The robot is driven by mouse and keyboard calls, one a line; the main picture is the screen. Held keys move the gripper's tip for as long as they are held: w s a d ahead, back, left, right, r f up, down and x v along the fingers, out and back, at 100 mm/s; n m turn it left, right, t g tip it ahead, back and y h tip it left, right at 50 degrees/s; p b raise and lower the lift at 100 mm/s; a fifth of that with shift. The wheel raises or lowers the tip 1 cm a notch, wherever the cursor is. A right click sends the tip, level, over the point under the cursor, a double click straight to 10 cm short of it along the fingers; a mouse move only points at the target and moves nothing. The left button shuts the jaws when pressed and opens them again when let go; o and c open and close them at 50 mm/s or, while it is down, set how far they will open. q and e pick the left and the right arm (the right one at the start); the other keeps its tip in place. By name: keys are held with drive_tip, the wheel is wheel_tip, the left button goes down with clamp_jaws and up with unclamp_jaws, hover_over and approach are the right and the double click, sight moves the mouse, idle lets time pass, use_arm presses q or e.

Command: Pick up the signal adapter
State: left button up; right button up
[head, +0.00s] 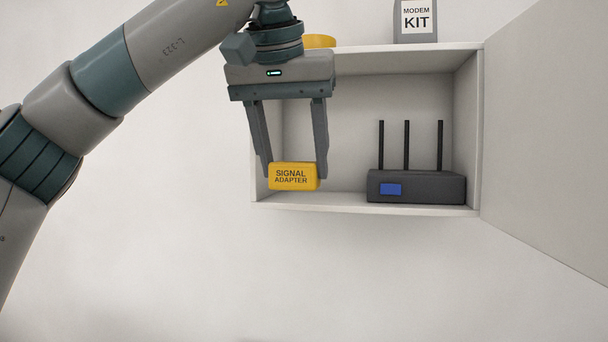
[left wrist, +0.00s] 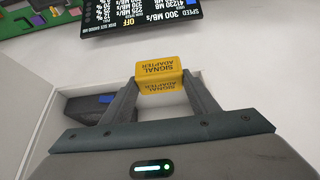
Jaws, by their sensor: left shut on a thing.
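The signal adapter (head: 293,177) is a small yellow box with dark lettering that reads "SIGNAL ADAPTER". My left gripper (head: 294,172) points down and is shut on it, one finger at each side. In the head view the adapter shows in front of the lower left part of the wall cabinet. In the left wrist view the adapter (left wrist: 160,77) sits between the two fingertips (left wrist: 160,85). I cannot tell whether it touches the shelf. My right gripper is not in view.
An open white cabinet (head: 366,210) holds a dark router (head: 416,188) with three antennas at its right. Its door (head: 550,130) stands open to the right. A "MODEM KIT" box (head: 415,22) and a yellow item (head: 320,41) are on top. A dark screen (left wrist: 160,17) shows in the wrist view.

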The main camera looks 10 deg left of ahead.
use_arm(q)
drive_tip(key=s+b, duration=0.1)
drive_tip(key=s, duration=0.5)
drive_tip(key=shift+s, duration=0.3)
drive_tip(key=shift+w, duration=0.1)
